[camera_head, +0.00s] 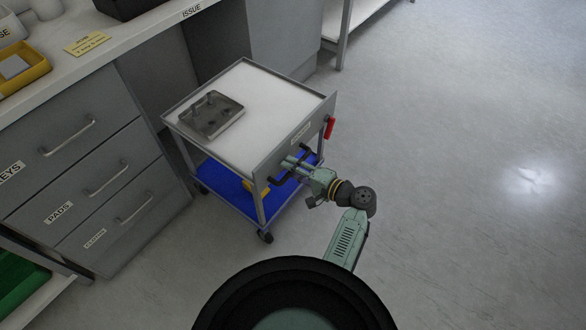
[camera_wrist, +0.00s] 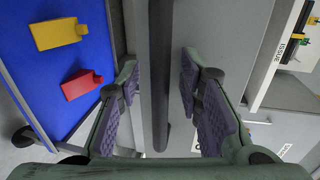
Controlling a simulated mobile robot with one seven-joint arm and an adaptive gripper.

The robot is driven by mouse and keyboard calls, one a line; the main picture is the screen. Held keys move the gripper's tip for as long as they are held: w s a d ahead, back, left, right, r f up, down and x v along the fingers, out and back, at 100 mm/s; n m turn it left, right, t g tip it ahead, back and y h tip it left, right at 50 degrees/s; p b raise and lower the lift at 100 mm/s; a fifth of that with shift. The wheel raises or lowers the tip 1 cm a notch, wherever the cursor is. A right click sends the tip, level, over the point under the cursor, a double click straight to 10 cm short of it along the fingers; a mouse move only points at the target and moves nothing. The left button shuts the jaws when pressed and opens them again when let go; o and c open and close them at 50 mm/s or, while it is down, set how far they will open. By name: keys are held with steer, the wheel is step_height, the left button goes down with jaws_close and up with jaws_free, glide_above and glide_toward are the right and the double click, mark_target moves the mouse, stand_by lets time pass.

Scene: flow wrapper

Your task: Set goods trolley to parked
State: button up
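The goods trolley (camera_head: 275,100) stands beside the counter, with a white top, a blue lower shelf (camera_head: 225,187) and black castors. A dark push handle (camera_head: 279,182) sticks out from its near right end. My gripper (camera_head: 288,161) is at this handle. In the wrist view my gripper (camera_wrist: 158,78) is open, its purple-padded fingers on either side of the dark handle bar (camera_wrist: 160,50), with gaps showing on both sides. I cannot tell whether the bar is fully between the pads in depth. A red part (camera_head: 330,127) is on the trolley's right corner.
A metal tray (camera_head: 211,116) lies on the trolley top. Yellow (camera_wrist: 60,33) and red (camera_wrist: 82,84) pieces show over the blue shelf. The drawer counter (camera_head: 95,165) is close on the left, and a shelf rack (camera_head: 345,35) stands behind. Floor (camera_head: 460,190) on the right is clear.

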steer(key=shift+c, duration=0.2)
jaws_close()
stand_by(0.6)
